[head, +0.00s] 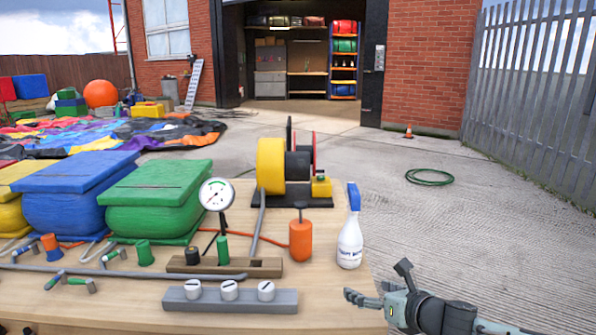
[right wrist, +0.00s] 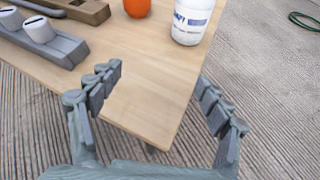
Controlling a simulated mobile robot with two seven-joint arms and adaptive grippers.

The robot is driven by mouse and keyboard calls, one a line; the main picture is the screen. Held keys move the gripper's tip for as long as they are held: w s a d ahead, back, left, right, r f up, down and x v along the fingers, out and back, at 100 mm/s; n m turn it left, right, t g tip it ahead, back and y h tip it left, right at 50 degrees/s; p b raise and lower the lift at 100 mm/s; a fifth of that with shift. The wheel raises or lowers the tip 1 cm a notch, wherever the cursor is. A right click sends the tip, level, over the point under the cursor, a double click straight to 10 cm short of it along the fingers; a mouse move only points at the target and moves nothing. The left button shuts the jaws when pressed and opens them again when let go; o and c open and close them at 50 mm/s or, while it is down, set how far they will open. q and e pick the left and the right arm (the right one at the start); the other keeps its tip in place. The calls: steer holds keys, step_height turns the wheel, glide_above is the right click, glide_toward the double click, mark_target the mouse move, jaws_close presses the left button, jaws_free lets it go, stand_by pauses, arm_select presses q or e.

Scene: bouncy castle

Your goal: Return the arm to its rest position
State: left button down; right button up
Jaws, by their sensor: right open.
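My right gripper (head: 368,300) is at the lower right of the head view, by the table's front right corner. In the right wrist view its two fingers (right wrist: 155,100) are spread wide with nothing between them. The wooden table (head: 345,305) lies beneath and to the left; its corner shows between the fingers in the right wrist view. The nearest object is a white spray bottle (head: 350,245) with a blue top, standing upright at the table's right edge, apart from the gripper. My left gripper is not in view.
On the table are a grey block with white knobs (head: 230,300), an orange cylinder (head: 300,240), a pressure gauge (head: 216,195), a yellow-and-black blower (head: 275,170) and blue (head: 75,200) and green (head: 155,195) bellows. Right of the table is open concrete with a green hose (head: 430,177).

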steer(key=s+d+f+m+g+h, duration=0.1)
steer(key=s+d+f+m+h, duration=0.3)
steer(key=d+m, duration=0.45)
steer(key=s+d+f+m+g+h, duration=0.1)
steer(key=s+d+f+m+h, duration=0.1)
steer(key=s+d+f+m, duration=0.45)
steer(key=s+d+f+m+g+h, duration=0.1)
steer(key=s+d+m+g+h, duration=0.15)
steer(key=s+d+m, duration=0.65)
steer(key=s+d+m+g+h, duration=0.2)
steer(key=s+d+m+h, duration=0.35)
steer(key=d, duration=0.55)
steer(key=s+a+f+m+y, duration=0.2)
steer(key=a+f, duration=0.2)
steer(key=a, duration=0.4)
steer(key=s+a+f+m+g+y, duration=0.1)
steer(key=s+a+f+m+y, duration=0.2)
steer(key=a, duration=0.5)
steer(key=s+a+f+m+g+y, duration=0.1)
steer(key=s+a+f+m+y, duration=0.1)
steer(key=a+f, duration=0.4)
steer(key=shift+s+a+m+y, duration=0.3)
steer(key=shift+s+a+m, duration=0.25)
steer(key=shift+a, duration=0.6)
